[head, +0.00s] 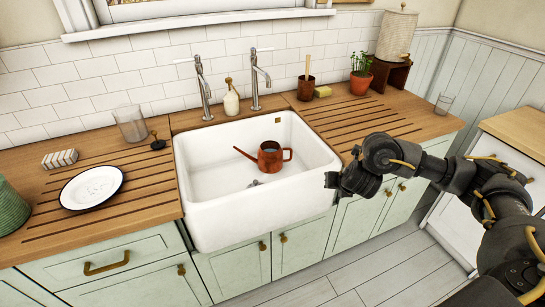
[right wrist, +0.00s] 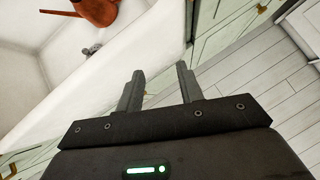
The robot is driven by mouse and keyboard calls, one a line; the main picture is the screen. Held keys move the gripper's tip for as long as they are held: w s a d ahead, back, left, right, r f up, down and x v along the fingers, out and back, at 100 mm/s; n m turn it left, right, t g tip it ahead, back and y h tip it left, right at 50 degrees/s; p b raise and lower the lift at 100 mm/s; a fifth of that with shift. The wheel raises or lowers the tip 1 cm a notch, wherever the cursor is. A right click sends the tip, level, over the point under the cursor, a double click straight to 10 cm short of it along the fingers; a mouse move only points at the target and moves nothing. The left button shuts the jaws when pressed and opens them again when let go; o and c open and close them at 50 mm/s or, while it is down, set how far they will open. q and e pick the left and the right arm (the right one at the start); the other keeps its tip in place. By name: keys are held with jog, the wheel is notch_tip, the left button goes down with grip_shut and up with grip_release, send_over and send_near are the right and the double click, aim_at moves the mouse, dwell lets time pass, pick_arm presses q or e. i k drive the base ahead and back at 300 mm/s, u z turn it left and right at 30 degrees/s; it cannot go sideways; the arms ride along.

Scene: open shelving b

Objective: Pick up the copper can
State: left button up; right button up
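The copper can (head: 270,155) is a small watering can with a long thin spout pointing left and a handle on its right. It stands inside the white sink (head: 245,215), towards the back. Part of the can (right wrist: 97,10) shows at the top of the right wrist view, cut off by the edge. My right gripper (head: 333,180) is in front of and to the right of the can, by the sink's front right corner, apart from the can. In the right wrist view its two fingers (right wrist: 158,82) are spread with nothing between them. My left gripper is in neither view.
Two taps (head: 258,80) and a soap bottle (head: 231,100) stand behind the sink. A plate (head: 91,187), a brush block (head: 60,158) and a glass (head: 131,124) are on the left counter. A potted plant (head: 361,80) stands at the back right. The right counter's front is clear.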

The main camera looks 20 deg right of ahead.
aim_at(270, 160)
jog(key=i, duration=0.95)
jog(key=u, duration=0.05)
